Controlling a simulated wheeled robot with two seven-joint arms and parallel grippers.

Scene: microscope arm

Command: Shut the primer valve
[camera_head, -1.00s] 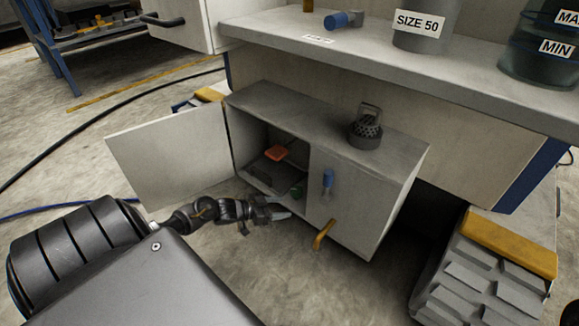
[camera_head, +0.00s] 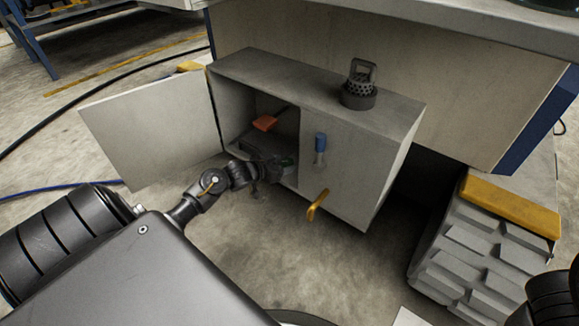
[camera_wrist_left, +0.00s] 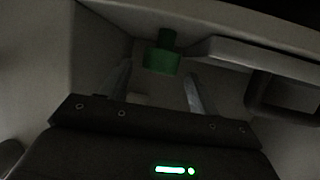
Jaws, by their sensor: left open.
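A green handle or knob (camera_wrist_left: 160,60) hangs inside the open cabinet in the left wrist view; no label shows that it is the primer valve. My left gripper (camera_wrist_left: 158,84) is open, its two fingers either side of and just short of the green part, with nothing held. An orange-red handle (camera_head: 265,123) shows higher inside the cabinet. My right gripper is out of view.
The grey cabinet (camera_head: 355,182) has its left door (camera_head: 150,132) swung open. Its front carries a blue handle (camera_head: 320,142) and a yellow lever (camera_head: 317,204).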

